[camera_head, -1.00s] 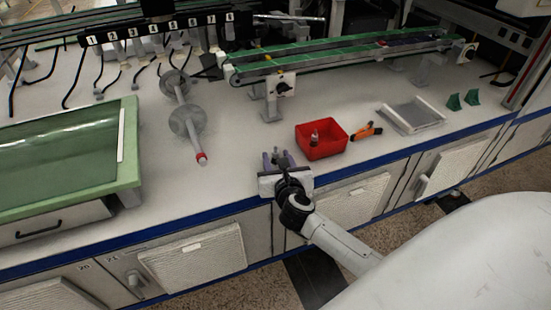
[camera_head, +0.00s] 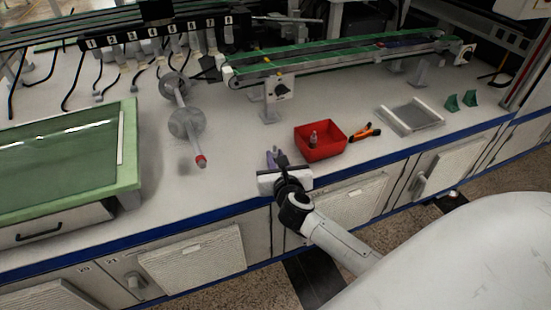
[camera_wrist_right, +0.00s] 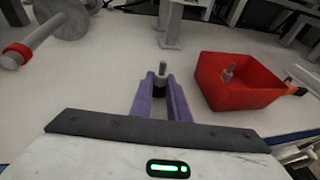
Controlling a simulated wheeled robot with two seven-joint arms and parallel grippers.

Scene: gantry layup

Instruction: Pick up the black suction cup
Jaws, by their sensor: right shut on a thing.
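The black suction cup (camera_wrist_right: 159,88) with its grey metal stem shows in the right wrist view. It stands between the purple fingers of my right gripper (camera_wrist_right: 160,100), which are shut on it. In the head view my right gripper (camera_head: 275,158) is at the front part of the white worktop, left of the red bin. There the suction cup is too small and too hidden by the fingers to make out. I cannot tell whether the cup touches the worktop. My left gripper is not in view.
A red bin (camera_head: 331,147) with a grey-stemmed part inside stands just right of my right gripper. Orange-handled pliers (camera_head: 366,133) lie beside it. A grey tray (camera_head: 410,117) is farther right. A rod with discs (camera_head: 187,123) lies to the left. A green conveyor (camera_head: 340,58) runs behind.

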